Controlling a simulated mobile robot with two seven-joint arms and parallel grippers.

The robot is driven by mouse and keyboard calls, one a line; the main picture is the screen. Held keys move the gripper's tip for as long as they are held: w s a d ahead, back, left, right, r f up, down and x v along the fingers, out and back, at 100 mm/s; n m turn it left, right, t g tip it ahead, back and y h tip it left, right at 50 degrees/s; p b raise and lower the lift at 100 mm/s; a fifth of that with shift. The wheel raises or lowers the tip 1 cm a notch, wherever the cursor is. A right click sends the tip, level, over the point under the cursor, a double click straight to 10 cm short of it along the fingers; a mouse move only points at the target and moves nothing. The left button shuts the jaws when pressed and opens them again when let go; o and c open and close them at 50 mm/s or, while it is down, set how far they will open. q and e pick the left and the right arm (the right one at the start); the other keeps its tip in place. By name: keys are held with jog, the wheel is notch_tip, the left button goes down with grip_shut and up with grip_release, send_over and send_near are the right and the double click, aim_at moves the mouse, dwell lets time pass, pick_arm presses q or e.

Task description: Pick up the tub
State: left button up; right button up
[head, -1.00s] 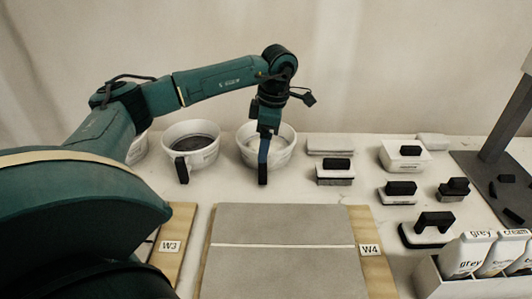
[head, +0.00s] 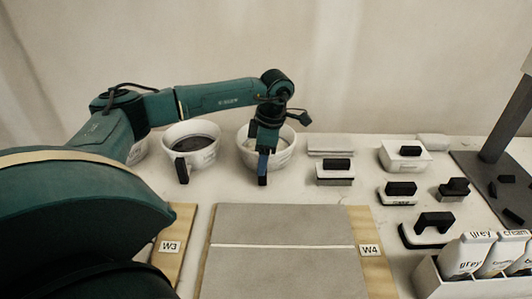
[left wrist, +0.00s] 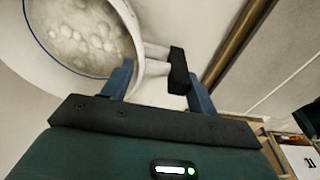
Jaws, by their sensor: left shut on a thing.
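The tub (head: 284,156) is a white round bucket on the table, right of a similar tub with dark contents. Its black handle grip sticks out towards me. My left gripper (head: 263,165) comes down over the near side of the tub and is shut on its handle. In the left wrist view the tub (left wrist: 133,28) shows pale, lumpy contents. The black handle grip (left wrist: 178,70) there lies between the blue fingers, nearer the right one. The tub looks upright and on the table. My right gripper is not in view.
A tub with dark contents (head: 208,157) stands close on the left. A black-handled float (head: 335,172) and several other tools stand to the right. A grey slab (head: 285,230) on boards lies in front. A bottle box (head: 440,277) stands at the front right.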

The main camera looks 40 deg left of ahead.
pick_arm(q)
jog(key=c, duration=0.9)
jog(key=shift+r, duration=0.1)
jog(key=shift+c, duration=0.3)
